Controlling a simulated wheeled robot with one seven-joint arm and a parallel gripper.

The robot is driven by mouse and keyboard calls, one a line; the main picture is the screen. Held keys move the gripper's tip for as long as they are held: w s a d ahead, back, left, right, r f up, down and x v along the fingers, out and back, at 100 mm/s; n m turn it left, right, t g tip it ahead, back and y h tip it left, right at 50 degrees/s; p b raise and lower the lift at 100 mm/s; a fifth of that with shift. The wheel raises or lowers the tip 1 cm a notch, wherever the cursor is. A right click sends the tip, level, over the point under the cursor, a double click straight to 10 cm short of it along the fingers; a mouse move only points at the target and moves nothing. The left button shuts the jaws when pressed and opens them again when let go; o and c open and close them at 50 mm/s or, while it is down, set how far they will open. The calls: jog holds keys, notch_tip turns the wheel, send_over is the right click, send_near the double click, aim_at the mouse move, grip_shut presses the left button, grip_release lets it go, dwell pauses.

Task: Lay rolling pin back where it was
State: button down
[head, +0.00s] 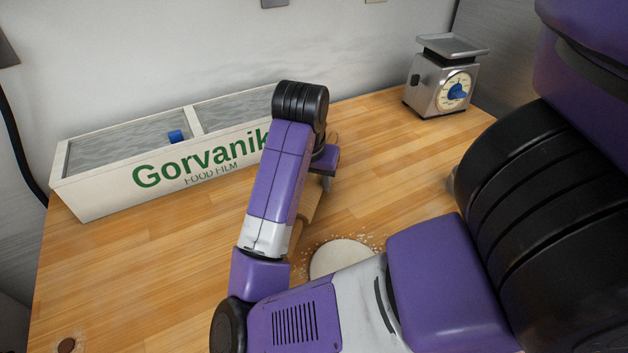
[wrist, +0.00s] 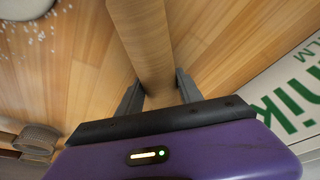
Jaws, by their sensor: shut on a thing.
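The rolling pin (wrist: 145,45) is a plain light-wood cylinder. In the wrist view it runs up the picture from between the two dark fingers of my gripper (wrist: 160,90), which is shut on it. In the head view, part of the rolling pin (head: 309,206) shows beside my purple arm, and the arm hides much of it. My gripper (head: 328,181) is partly hidden there too. The pin is beside the pale dough round (head: 340,258), to its upper left. I cannot tell whether the pin touches the table.
A long white food film box (head: 100,192) with green lettering stands at the back left. A metal dial scale (head: 430,95) stands at the back right. Flour specks surround the dough. The wooden table (head: 140,270) is clear at the left and towards the scale.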

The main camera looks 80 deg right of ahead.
jog(key=shift+s+f+b, duration=0.15)
jog(key=shift+f+b, duration=0.25)
jog(key=shift+f, duration=0.2)
dwell(0.5)
jog(key=c, duration=0.7)
grip_release()
jog(key=p+v, duration=0.7)
jog(key=v, duration=0.1)
jog(key=shift+r, duration=0.3)
jog(key=shift+f, duration=0.1)
dwell(0.9)
